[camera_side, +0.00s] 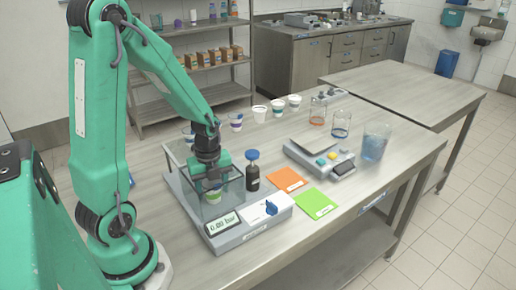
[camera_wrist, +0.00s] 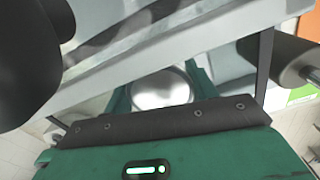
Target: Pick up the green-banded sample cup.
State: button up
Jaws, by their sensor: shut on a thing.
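The green-banded sample cup (camera_side: 213,197) stands upright inside the clear-walled chamber of the filler machine (camera_side: 225,234), low near its floor. My gripper (camera_side: 209,184) reaches down into the chamber from above and is shut on this cup. In the wrist view the cup's pale round top (camera_wrist: 163,90) shows between the two green fingers of my gripper (camera_wrist: 163,84). The band is hidden there. I cannot tell whether the cup touches the chamber floor.
A dark bottle with a blue cap (camera_side: 253,172) stands close right of the chamber. Orange (camera_side: 288,180) and green (camera_side: 316,203) cards lie beside it. A balance (camera_side: 320,158), a beaker of blue liquid (camera_side: 374,143) and several cups (camera_side: 259,113) stand farther off.

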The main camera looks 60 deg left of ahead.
jog(key=shift+r, duration=4.95)
jog(key=shift+r, duration=2.2)
jog(key=w+d+r, duration=0.1)
jog(key=w+d, duration=0.9)
jog(key=w, duration=0.2)
jog(key=w+d, duration=0.3)
jog(key=d, duration=0.4)
jog(key=w+d, duration=0.3)
jog(key=d, duration=0.5)
notch_tip(320, 180, down, 6)
jog(key=shift+s+r, duration=0.1)
jog(key=shift+a, duration=0.1)
jog(key=w+a+f, duration=0.2)
jog(key=a, duration=0.1)
jog(key=w+a+f, duration=0.2)
jog(key=a, duration=0.1)
jog(key=w+a+f, duration=0.2)
jog(key=a+f, duration=0.1)
jog(key=shift+w+a, duration=0.2)
jog(key=shift+w, duration=0.15)
